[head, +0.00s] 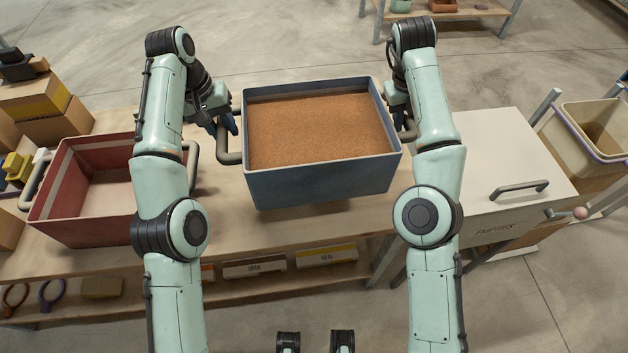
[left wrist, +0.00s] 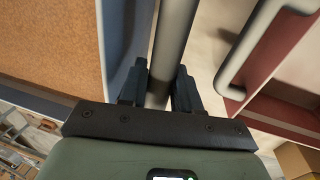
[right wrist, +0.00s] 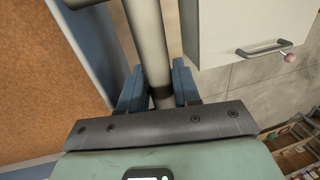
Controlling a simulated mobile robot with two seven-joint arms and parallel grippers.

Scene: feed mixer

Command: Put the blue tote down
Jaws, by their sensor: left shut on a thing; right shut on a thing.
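The blue tote (head: 322,184) is in the middle of the head view, filled nearly level with brown granular feed (head: 318,130). It looks roughly level over the wooden bench; I cannot tell whether its base touches the top. My left gripper (head: 228,124) is shut on the grey bar handle at the tote's left side, and the left wrist view shows the bar (left wrist: 170,55) between its fingers. My right gripper (head: 406,122) is shut on the right-side handle; the right wrist view shows that bar (right wrist: 150,50) between its fingers.
A red tote (head: 85,216), empty, stands on the bench (head: 225,235) at left, close beside my left arm. A white lidded cabinet (head: 505,165) with a grey handle stands at right. Cardboard boxes (head: 40,105) are at far left, and a beige bin (head: 595,130) at far right.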

